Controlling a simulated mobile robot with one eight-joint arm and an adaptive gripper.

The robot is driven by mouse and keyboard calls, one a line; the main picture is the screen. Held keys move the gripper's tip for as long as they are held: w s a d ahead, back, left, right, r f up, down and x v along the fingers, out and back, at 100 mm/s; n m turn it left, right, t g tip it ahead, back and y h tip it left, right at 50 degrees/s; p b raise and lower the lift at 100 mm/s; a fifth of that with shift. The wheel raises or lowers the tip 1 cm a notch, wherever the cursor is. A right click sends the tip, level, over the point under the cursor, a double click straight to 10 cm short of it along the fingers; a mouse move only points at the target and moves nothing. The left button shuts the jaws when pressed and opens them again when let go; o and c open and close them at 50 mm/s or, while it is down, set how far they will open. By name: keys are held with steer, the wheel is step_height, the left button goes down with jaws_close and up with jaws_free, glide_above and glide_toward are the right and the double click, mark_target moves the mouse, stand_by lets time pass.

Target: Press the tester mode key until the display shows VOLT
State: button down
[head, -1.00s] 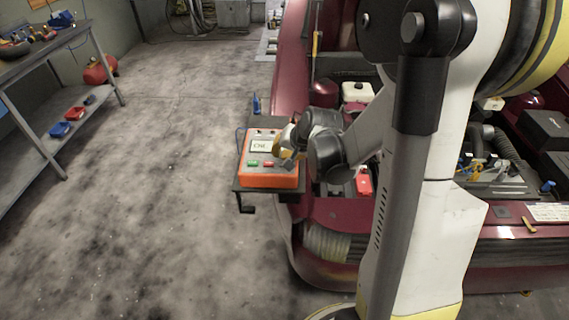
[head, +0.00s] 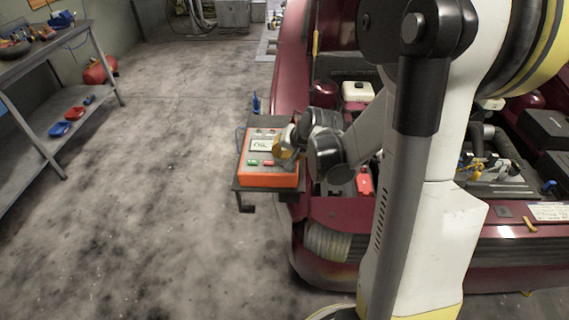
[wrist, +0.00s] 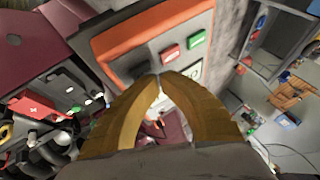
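The tester is an orange box (head: 270,180) with a grey face, on a dark stand beside the car's front corner. Its pale display (head: 260,145) carries dark characters too small to read surely; they look like a short word starting with C. A green key (head: 252,162) and a red key (head: 268,163) sit below the display. My gripper (head: 284,154) is over the right side of the face. In the wrist view its yellow fingers (wrist: 159,76) meet at the tips, empty, close to the red key (wrist: 169,53); the right finger partly covers the display (wrist: 192,71). Contact cannot be told.
The dark red car (head: 330,215) with its open engine bay stands right of the tester. A grey workbench (head: 55,45) with small trays is at the far left. The floor (head: 150,190) between them is clear.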

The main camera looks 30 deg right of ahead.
mark_target(281, 161)
steer(key=shift+f+b, duration=0.4)
steer(key=shift+f, duration=0.15)
stand_by(0.6)
steer(key=shift+r, duration=0.15)
steer(key=shift+r+p, duration=0.6)
steer(key=shift+r, duration=0.1)
step_height(281, 161, up, 5)
steer(key=p, duration=0.4)
stand_by(0.9)
steer(key=s+a+r+n+b, duration=0.2)
steer(key=s+a+n, duration=0.2)
steer(key=s+a, duration=0.3)
steer(key=s+a+r+n+b, duration=0.3)
steer(key=s+a, duration=0.5)
steer(key=s, duration=0.4)
steer(key=shift+n+b, duration=0.35)
steer(key=shift+n, duration=0.45)
